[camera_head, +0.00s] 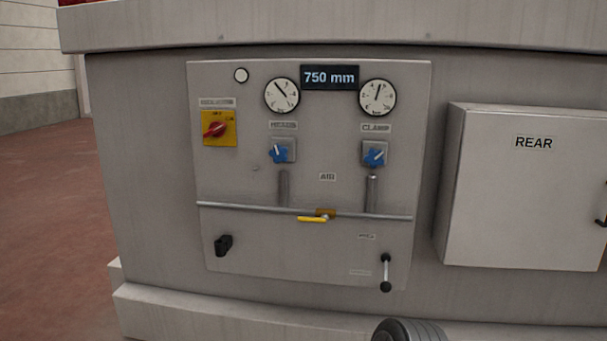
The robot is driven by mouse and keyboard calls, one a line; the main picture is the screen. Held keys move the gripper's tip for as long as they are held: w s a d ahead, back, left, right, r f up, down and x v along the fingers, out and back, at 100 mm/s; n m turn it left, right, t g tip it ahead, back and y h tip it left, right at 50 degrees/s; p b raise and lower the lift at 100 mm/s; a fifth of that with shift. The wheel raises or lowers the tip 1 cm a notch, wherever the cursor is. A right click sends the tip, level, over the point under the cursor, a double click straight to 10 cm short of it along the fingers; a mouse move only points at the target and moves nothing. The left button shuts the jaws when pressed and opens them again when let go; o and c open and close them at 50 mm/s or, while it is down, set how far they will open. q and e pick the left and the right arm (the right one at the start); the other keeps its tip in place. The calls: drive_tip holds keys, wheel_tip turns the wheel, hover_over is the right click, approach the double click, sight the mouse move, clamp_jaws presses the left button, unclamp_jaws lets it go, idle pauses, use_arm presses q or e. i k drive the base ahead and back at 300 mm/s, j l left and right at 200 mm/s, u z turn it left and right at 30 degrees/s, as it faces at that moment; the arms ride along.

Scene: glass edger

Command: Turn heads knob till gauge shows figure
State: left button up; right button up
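The blue heads knob (279,153) sits on a grey square plate on the panel, under the label HEADS (283,125). Its pale pointer mark leans up and to the left. The round white gauge (282,96) above it has a black needle lying from upper left to lower right; its figures are too small to read. A dark display (330,77) beside this gauge reads 750 mm.
A second gauge (377,97) and the blue clamp knob (375,155) are at the right. A red switch (215,130) on a yellow plate is at the left. A pipe (250,209) with a yellow lever (312,219) crosses below. A REAR box (525,200) juts out right.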

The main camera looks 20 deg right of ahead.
sight(279, 154)
drive_tip(key=z, duration=1.65)
drive_tip(key=i+j, duration=0.15)
drive_tip(key=i, duration=0.45)
